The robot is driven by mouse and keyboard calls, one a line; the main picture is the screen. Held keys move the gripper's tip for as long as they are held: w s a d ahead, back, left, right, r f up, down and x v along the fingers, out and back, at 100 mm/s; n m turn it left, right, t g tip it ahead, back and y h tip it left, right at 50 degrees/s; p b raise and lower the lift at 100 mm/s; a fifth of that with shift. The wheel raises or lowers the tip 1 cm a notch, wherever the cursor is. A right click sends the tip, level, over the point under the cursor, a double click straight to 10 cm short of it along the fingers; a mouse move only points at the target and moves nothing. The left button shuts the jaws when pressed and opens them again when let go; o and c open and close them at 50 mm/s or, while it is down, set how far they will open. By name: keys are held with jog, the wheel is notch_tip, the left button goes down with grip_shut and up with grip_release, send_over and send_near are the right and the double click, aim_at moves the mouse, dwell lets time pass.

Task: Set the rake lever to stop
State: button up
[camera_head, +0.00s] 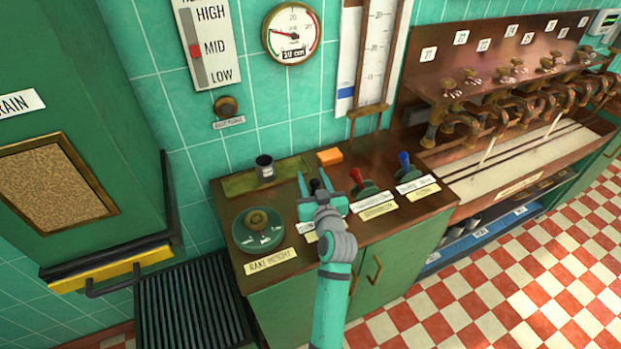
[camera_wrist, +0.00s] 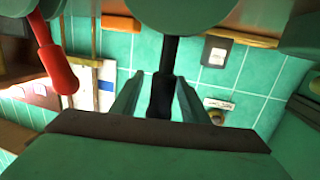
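A black-handled lever (camera_head: 316,186) stands on the copper-brown counter (camera_head: 292,262), left of a red lever (camera_head: 356,175) and a blue lever (camera_head: 404,160). My gripper (camera_head: 314,178) is at the black lever, its fingers apart on either side of the handle. In the wrist view the black lever (camera_wrist: 161,92) stands between my fingertips (camera_wrist: 157,95), with a gap at the left finger; contact at the right finger is unclear. The red lever shows at the upper left (camera_wrist: 55,65). My arm partly hides the black lever's label, and I cannot read its stop mark.
A "RAKE HEIGHT" dial (camera_head: 259,230) sits on the counter's left. A dark cup (camera_head: 265,168) and an orange block (camera_head: 330,157) stand behind my gripper. A gauge (camera_head: 292,33) and a HIGH/MID/LOW panel (camera_head: 208,45) hang on the wall. Taps (camera_head: 470,125) line the right.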

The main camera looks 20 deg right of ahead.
jog(key=v, duration=1.1)
jog(key=shift+w+f, duration=0.1)
jog(key=shift+w, duration=0.05)
dwell(0.4)
